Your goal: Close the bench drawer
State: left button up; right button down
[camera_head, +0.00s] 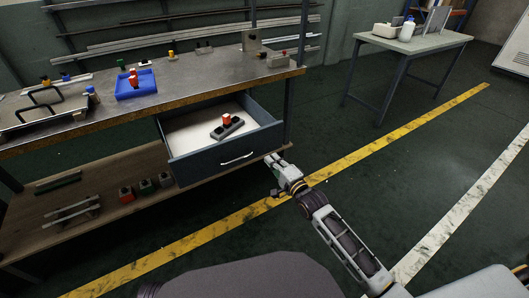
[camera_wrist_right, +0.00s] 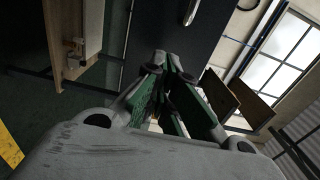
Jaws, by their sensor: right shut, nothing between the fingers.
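The bench drawer (camera_head: 228,152) is pulled out from under the workbench top, with a dark blue-grey front and a bright bar handle (camera_head: 237,158). Inside it lies a dark grey part with a red block (camera_head: 227,124) on a pale bottom. My right gripper (camera_head: 272,160) is shut and empty, just right of the drawer front and near its lower right corner. My left gripper is not in view.
The workbench top (camera_head: 190,88) holds a blue tray (camera_head: 135,85) and several small parts. A lower wooden shelf (camera_head: 100,200) carries small blocks. A second table (camera_head: 418,43) stands at the back right. The floor right of the drawer is clear, with a yellow line (camera_head: 370,150).

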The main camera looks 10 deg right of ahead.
aim_at(261, 146)
jog(key=shift+b+x, duration=0.65)
jog(key=shift+x, duration=1.65)
jog(key=shift+w+a, duration=0.2)
jog(key=shift+w, duration=0.45)
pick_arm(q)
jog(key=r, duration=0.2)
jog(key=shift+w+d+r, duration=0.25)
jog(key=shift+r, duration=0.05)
pick_arm(e)
jog(key=shift+w, duration=0.15)
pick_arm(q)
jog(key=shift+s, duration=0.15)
pick_arm(e)
jog(key=shift+w+a, duration=0.1)
